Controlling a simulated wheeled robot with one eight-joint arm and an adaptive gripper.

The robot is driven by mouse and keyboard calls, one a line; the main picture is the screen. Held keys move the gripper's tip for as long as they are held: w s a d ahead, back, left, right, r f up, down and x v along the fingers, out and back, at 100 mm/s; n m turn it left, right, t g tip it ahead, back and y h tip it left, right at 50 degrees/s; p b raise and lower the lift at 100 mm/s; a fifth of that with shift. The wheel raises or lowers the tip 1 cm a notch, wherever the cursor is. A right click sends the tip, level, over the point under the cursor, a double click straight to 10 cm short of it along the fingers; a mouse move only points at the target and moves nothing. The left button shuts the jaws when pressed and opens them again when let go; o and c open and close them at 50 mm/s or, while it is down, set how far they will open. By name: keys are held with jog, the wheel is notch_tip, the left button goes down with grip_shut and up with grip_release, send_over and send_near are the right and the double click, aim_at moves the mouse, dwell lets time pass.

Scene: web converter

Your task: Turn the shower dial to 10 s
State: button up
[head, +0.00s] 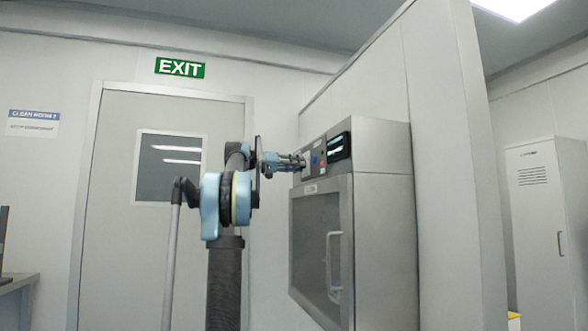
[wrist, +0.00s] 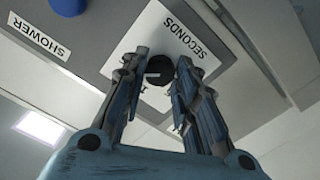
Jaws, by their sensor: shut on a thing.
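The shower dial (wrist: 158,70) is a black round knob on a light plate labelled SECONDS in the wrist view. My gripper (wrist: 160,75) has its two fingers on either side of the knob and is shut on it. In the head view my gripper (head: 300,163) reaches the upper control panel of a grey wall cabinet (head: 382,150). The dial is hidden behind the fingers there. No number scale or pointer setting can be read.
A SHOWER label (wrist: 39,37) and a blue button (wrist: 68,5) are beside the dial plate. The cabinet's glass door (head: 318,240) has a pale handle (head: 333,265). A partition wall stands right.

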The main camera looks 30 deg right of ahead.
jog(key=shift+n, duration=5)
jog(key=shift+f, duration=0.1)
jog(key=o, duration=1.1)
jog(key=shift+w, duration=0.1)
jog(key=v, duration=1.2)
